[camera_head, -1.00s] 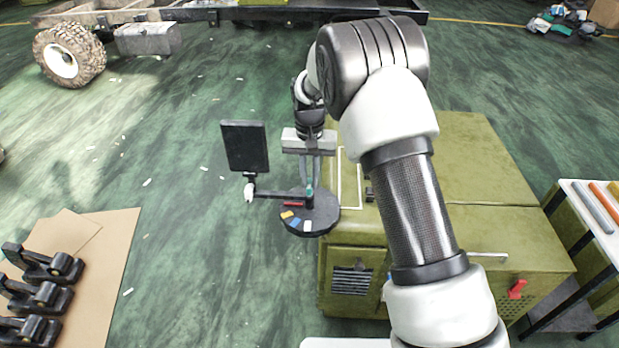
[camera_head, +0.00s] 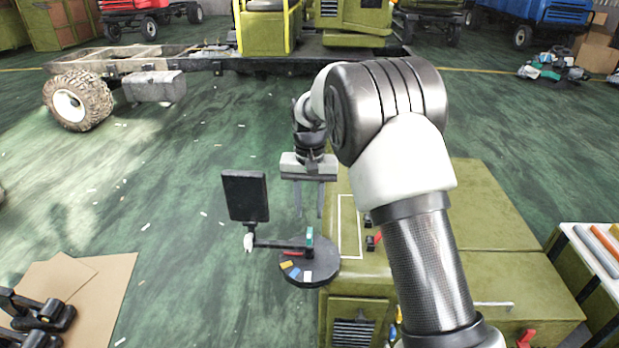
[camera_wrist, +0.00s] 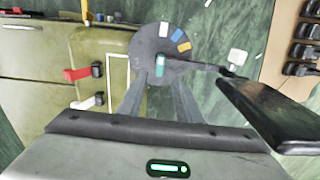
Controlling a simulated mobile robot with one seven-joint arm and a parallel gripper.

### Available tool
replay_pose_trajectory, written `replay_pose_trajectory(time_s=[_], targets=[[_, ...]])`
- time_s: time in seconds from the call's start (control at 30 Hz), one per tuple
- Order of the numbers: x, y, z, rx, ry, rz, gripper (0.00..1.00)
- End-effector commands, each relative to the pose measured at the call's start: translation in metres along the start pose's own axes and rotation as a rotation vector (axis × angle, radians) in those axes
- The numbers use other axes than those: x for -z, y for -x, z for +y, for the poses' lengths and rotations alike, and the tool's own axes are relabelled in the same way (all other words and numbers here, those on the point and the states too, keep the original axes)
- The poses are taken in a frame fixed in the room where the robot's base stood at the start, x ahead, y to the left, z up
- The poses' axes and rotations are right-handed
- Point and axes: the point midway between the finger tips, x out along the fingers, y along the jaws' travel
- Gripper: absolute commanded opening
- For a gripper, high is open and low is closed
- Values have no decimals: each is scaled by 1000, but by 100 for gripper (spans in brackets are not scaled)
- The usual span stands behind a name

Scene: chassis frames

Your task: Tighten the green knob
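The green knob (camera_head: 309,236) is a small teal upright piece on a round dark disc (camera_head: 325,272). In the wrist view the knob (camera_wrist: 160,66) shows near the disc's lower edge, between and beyond my fingers. My gripper (camera_head: 309,214) is open, its two fingers pointing down with a clear gap between them. It appears to be above the knob, apart from it and empty. In the wrist view my gripper (camera_wrist: 157,92) has its fingers either side of the knob's line.
A dark flat panel (camera_head: 245,196) stands on an arm left of the disc. Coloured tabs, including a blue one (camera_head: 295,273), lie on the disc. An olive cabinet (camera_head: 480,225) with red and black levers (camera_head: 373,242) is at the right. Green floor is open at the left.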

Motion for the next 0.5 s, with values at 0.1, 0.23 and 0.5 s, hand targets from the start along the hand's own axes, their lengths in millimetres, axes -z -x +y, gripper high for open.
replay_pose_trajectory(time_s=[0.1, 0.23, 0.5], targets=[[1, 32, 0, 1, 0, 4, 31], [1, 62, 0, 1, 0, 4, 31], [0, 97, 0, 1, 0, 1, 31]])
